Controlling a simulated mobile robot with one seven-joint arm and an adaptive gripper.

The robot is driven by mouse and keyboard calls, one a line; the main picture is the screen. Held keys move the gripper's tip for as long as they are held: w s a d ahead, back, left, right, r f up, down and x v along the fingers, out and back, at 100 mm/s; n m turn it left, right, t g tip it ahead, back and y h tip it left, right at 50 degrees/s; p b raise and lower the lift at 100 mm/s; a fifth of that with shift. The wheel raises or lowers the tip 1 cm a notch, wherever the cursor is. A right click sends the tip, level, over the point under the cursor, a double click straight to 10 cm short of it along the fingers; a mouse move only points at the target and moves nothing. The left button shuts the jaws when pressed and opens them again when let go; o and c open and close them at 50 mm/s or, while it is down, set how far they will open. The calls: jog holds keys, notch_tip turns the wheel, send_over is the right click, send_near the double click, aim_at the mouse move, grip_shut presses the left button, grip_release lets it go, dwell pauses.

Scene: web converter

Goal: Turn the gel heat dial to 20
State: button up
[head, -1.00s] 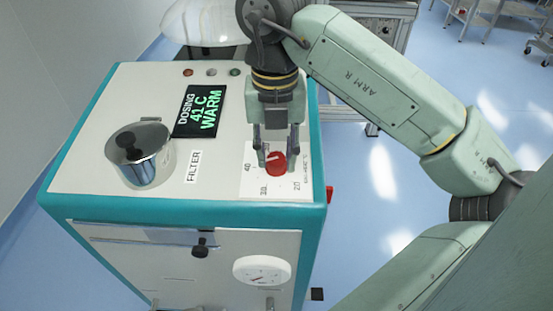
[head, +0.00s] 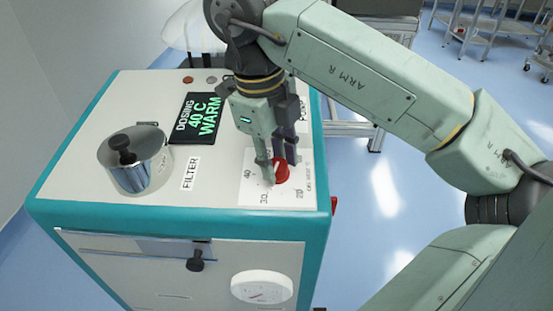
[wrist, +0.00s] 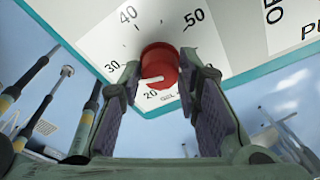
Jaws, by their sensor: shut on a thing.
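The gel heat dial (head: 282,171) is a red round knob on a white scale plate (head: 256,194) at the machine's right front corner. In the wrist view the dial (wrist: 159,62) stands among the marks 20, 30, 40 and 50. A white mark on its side lies near the 20, towards the 30; the exact setting is hard to read. My gripper (head: 277,170) comes down from above, tilted. In the wrist view my gripper's fingers (wrist: 155,82) are shut on the dial from both sides and partly cover it.
A display (head: 196,118) reads "DOSING 40 C WARM". A metal pot with a black knob (head: 136,160) stands left of the FILTER label. A white gauge (head: 262,287) and a black handle (head: 196,262) are on the machine's front. Open floor lies to the right.

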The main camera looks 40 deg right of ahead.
jog(key=n, duration=0.6)
jog(key=shift+n+t+h+b, duration=0.3)
jog(key=shift+h+b, duration=0.05)
jog(key=shift+h, duration=0.05)
jog(key=n+t, duration=0.1)
jog(key=n, duration=0.4)
jog(key=shift+s+a+n+b, duration=0.1)
jog(key=shift+n+b, duration=0.2)
jog(key=shift+n, duration=0.1)
jog(key=o, duration=1.1)
jog(key=shift+o, duration=0.2)
